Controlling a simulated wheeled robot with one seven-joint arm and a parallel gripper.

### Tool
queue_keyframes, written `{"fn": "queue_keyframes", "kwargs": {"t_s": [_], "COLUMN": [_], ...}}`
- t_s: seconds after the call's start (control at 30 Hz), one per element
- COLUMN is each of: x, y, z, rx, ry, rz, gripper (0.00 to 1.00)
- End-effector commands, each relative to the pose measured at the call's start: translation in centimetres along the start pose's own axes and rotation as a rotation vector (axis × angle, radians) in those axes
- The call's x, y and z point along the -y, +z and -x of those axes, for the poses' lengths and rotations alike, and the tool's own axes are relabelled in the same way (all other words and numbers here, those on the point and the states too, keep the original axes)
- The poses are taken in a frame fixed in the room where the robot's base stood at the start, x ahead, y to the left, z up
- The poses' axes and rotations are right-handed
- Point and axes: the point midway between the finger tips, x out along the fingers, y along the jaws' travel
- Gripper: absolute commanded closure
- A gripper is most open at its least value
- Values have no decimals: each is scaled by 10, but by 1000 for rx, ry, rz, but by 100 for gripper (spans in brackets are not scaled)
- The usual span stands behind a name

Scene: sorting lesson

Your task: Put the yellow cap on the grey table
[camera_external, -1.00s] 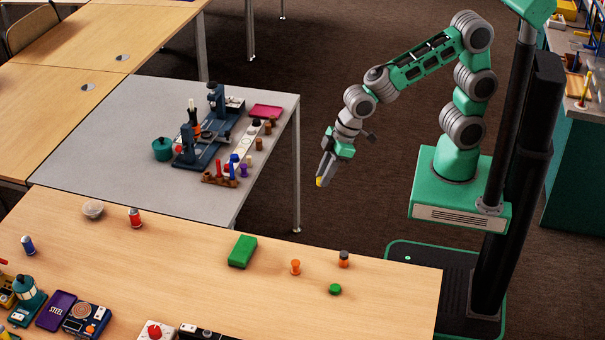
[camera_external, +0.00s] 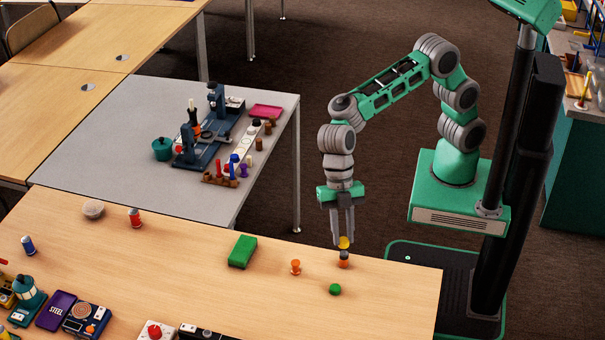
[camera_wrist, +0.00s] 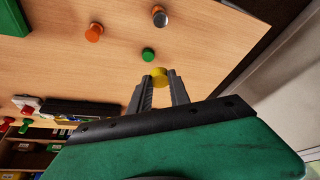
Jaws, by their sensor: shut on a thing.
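The yellow cap (camera_external: 344,242) is between the fingertips of my gripper (camera_external: 343,236), which is shut on it. In the wrist view the cap (camera_wrist: 158,76) shows between the two finger ends (camera_wrist: 159,84). In the external view the cap lines up just over an orange jar with a dark top (camera_external: 343,259); the wrist view shows that jar (camera_wrist: 160,17) apart from the cap. The grey table (camera_external: 110,140) stands to the left of my gripper, behind the wooden table.
The wooden table (camera_external: 200,290) is below my gripper, with an orange piece (camera_external: 295,267), a green disc (camera_external: 335,289) and a green block (camera_external: 242,251). On the grey table are a blue apparatus (camera_external: 205,140), a teal pot (camera_external: 162,149) and a pink tray (camera_external: 266,111). The grey table's left part is bare.

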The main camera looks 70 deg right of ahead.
Motion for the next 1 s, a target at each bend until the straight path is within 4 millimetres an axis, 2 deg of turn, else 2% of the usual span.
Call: {"fn": "queue_keyframes", "kwargs": {"t_s": [0.17, 0.27, 0.57, 0.7, 1.0], "x": [-3, -18, -85, -106, -126], "y": [-1, -4, -21, -19, -15], "z": [-2, -12, -54, -88, -122], "rx": [1, 1, 1, 1, 1], "ry": [-1, -2, -1, -1, -1], "rz": [-3, -4, -6, -6, -7], "gripper": [100, 100, 100, 100, 100]}}
